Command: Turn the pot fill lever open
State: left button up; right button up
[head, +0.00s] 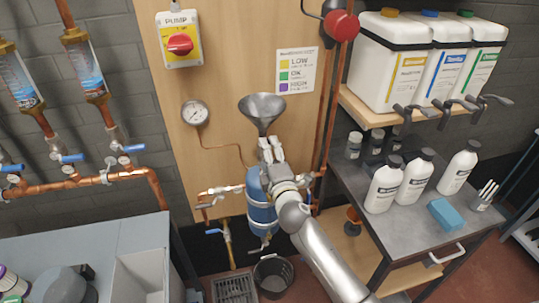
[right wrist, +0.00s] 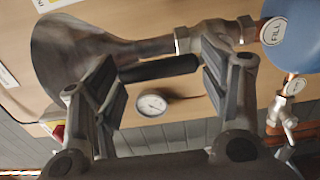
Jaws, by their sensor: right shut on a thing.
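The blue pot (head: 262,215) hangs on the wooden panel under a grey metal funnel (head: 262,110). In the right wrist view, the blue pot (right wrist: 295,35) carries a round FILL tag (right wrist: 273,32), and the funnel (right wrist: 75,55) is at left. My right gripper (head: 270,150) is just below the funnel at the top of the pot. In the right wrist view, the dark fill lever handle (right wrist: 160,69) lies between the fingers of my right gripper (right wrist: 155,75), which is shut on it. The gripper hides the lever in the head view. My left gripper is out of view.
A pressure gauge (head: 195,113) and copper pipes (head: 325,120) are close around the pot. A black bucket (head: 272,278) and a floor grate (head: 235,288) lie below. A metal cart (head: 415,220) with white bottles stands at right.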

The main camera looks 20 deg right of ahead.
jog(key=shift+w+d+r, duration=0.1)
jog(key=shift+d+r, duration=0.15)
jog(key=shift+r, duration=0.25)
jog(key=o, duration=1.3)
jog(key=shift+a, duration=0.1)
jog(key=shift+o, duration=0.2)
jog(key=shift+w+f, duration=0.1)
jog(key=shift+f, duration=0.1)
jog(key=shift+s+f, duration=0.25)
jog(key=shift+f, duration=0.25)
